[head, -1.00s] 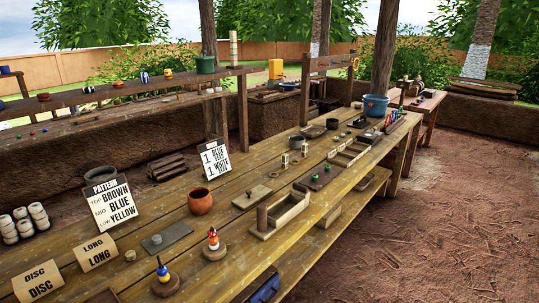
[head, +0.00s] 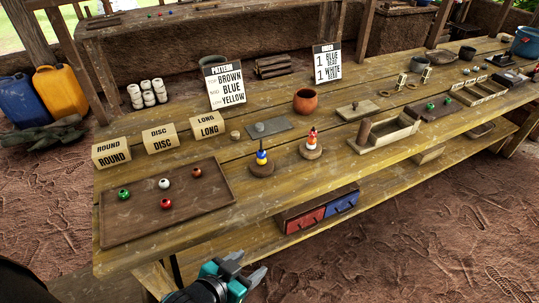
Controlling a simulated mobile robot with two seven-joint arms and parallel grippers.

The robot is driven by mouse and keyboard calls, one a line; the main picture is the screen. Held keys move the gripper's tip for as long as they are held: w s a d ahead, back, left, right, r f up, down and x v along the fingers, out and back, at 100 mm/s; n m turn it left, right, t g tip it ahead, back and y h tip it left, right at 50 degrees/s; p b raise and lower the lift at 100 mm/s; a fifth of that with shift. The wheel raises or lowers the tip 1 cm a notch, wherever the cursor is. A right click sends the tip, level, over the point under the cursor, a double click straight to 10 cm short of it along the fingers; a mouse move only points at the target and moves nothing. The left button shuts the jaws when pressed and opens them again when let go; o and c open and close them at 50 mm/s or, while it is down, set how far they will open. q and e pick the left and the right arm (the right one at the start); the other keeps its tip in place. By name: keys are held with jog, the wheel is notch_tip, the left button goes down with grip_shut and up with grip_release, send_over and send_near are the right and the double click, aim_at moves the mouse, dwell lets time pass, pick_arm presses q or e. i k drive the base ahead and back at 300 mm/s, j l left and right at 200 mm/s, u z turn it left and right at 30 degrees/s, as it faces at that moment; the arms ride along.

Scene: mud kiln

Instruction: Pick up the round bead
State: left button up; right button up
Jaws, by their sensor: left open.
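A block labelled ROUND (head: 111,153) stands behind the tray. My left gripper (head: 248,267) is open and empty, in front of the table's front edge, to the right of and nearer than the tray. My right gripper is not in view.
DISC (head: 159,139) and LONG (head: 207,124) blocks stand beside the ROUND block. Two stands with stacked beads (head: 262,164) (head: 312,146), an orange pot (head: 306,101) and a wooden box frame (head: 390,132) stand farther right. Red and blue drawers (head: 320,211) sit on the lower shelf.

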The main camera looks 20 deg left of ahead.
aim_at(197, 173)
jog(key=u, duration=1.35)
